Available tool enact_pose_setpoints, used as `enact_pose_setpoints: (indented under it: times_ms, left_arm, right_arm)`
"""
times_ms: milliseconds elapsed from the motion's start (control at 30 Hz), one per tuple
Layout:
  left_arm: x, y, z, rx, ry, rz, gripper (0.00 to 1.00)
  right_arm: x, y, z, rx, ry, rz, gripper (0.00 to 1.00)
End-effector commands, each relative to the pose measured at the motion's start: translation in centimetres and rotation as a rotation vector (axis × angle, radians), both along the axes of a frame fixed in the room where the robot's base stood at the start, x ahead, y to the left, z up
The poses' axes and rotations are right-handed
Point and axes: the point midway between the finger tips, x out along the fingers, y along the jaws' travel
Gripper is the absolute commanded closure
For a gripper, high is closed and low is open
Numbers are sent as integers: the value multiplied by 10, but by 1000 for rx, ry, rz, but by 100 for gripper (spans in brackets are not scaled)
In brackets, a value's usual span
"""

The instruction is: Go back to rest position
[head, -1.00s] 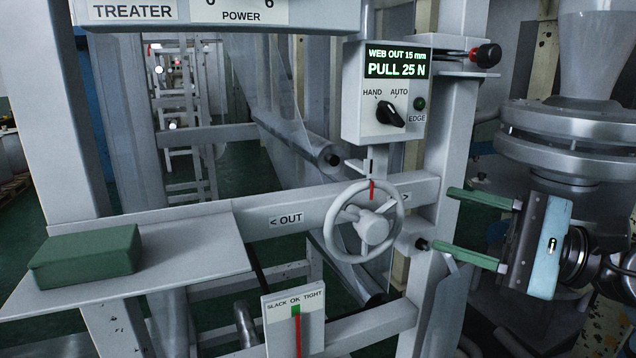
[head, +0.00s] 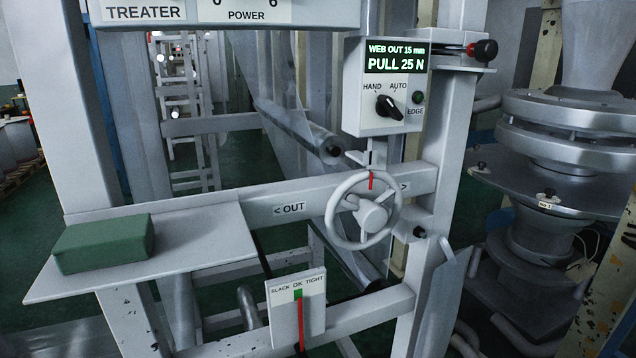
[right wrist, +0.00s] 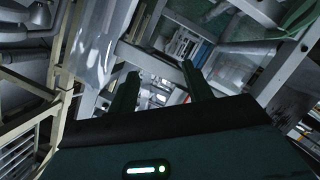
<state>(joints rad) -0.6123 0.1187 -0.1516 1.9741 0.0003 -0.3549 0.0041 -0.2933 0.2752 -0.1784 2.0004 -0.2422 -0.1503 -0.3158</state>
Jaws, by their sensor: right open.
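My right gripper (right wrist: 160,85) shows in the right wrist view with its two dark green fingers apart and nothing between them. It is out of the head view. My left gripper is in neither view. In the head view the white handwheel (head: 363,211) with a red mark at its top stands on the grey frame. The control box (head: 383,86) above it reads "WEB OUT 15 mm" and "PULL 25 N". Its black knob (head: 389,107) sits between HAND and AUTO; I cannot tell which it points at. The tension gauge (head: 297,306) has its red pointer near the green OK mark.
A green block (head: 104,243) lies on the grey shelf (head: 215,232) at the left. A black and red knob (head: 484,50) sticks out at the upper right of the frame. Large metal machinery (head: 560,170) fills the right side. Frame posts and a beam lie around the right gripper.

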Motion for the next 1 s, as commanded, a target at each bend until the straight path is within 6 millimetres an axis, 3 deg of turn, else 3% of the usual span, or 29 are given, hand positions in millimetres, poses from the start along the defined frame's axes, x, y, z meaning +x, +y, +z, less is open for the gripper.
enact_pose_setpoints:
  times_ms: [33, 100, 200, 300, 400, 533, 1000]
  left_arm:
    - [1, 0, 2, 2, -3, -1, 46]
    - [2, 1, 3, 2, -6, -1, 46]
    - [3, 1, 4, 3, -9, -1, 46]
    - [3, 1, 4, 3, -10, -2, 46]
    - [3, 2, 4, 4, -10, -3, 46]
    - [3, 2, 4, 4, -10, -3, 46]
    - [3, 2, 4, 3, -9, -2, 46]
  right_arm:
    - [-27, 2, -25, 95, 110, -54, 50]
    - [-60, 4, -53, 216, 246, -130, 50]
    - [-105, 8, -83, 359, 408, -231, 50]
    - [-139, 13, -102, 460, 522, -313, 50]
    - [-160, 17, -112, 519, 590, -364, 50]
    - [-171, 18, -116, 547, 622, -390, 50]
    - [-170, 18, -116, 545, 620, -388, 50]
